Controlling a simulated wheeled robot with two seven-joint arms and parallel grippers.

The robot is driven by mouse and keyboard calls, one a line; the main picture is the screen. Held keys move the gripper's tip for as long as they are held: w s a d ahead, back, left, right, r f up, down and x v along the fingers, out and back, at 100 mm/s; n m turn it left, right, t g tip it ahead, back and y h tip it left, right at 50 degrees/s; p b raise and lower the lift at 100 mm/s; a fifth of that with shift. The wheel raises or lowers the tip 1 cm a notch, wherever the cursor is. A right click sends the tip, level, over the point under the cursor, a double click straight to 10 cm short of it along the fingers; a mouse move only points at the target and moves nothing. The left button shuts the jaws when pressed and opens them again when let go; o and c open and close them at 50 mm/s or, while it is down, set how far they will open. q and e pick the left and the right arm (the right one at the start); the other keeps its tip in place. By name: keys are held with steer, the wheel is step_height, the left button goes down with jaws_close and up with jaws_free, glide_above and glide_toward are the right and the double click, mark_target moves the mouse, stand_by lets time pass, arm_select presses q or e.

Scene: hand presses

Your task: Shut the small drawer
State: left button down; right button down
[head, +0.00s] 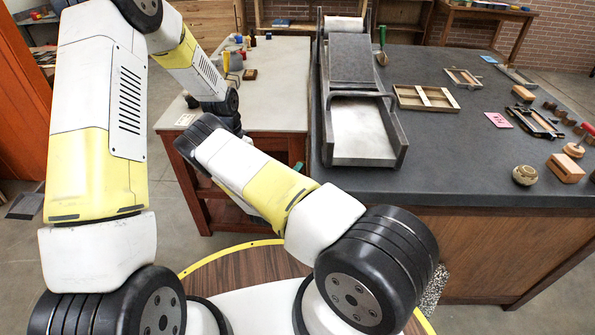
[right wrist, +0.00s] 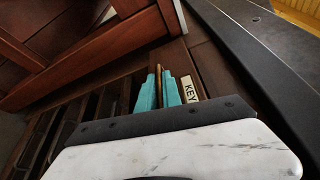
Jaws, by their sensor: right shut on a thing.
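In the right wrist view my right gripper (right wrist: 158,93) has its two teal fingers closed on a thin brass-coloured piece (right wrist: 159,80), seemingly a handle. Beside the fingers is a dark brown wooden part (right wrist: 208,70) with a pale label reading KEY (right wrist: 189,90); it seems to belong to the small drawer. How far the drawer stands out cannot be told. In the head view my right arm reaches toward the near right side of the pale-topped table, and its fingers are hidden. My left arm ends above that table; its fingers are not visible.
The pale-topped table (head: 275,90) has a red-brown frame, which fills the upper left of the wrist view (right wrist: 80,60). Close on its right stands the dark grey counter (head: 450,150) with a press (head: 362,130), wooden frames (head: 425,97) and small tools.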

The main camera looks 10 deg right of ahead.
stand_by(0.7)
steer(key=shift+s+d+f, duration=0.1)
steer(key=shift+s+d, duration=0.1)
steer(key=shift+d, duration=0.5)
steer(key=shift+s+d+r, duration=0.1)
steer(key=shift+s+d, duration=0.15)
steer(key=shift+d, duration=0.4)
steer(key=shift+s+d+f, duration=0.1)
steer(key=shift+s+d, duration=0.1)
steer(key=shift+d, duration=0.5)
steer(key=c, duration=1.5)
jaws_free()
steer(key=shift+d, duration=0.1)
steer(key=shift+s+a, duration=0.25)
steer(key=shift+a, duration=0.15)
steer(key=v, duration=1.1)
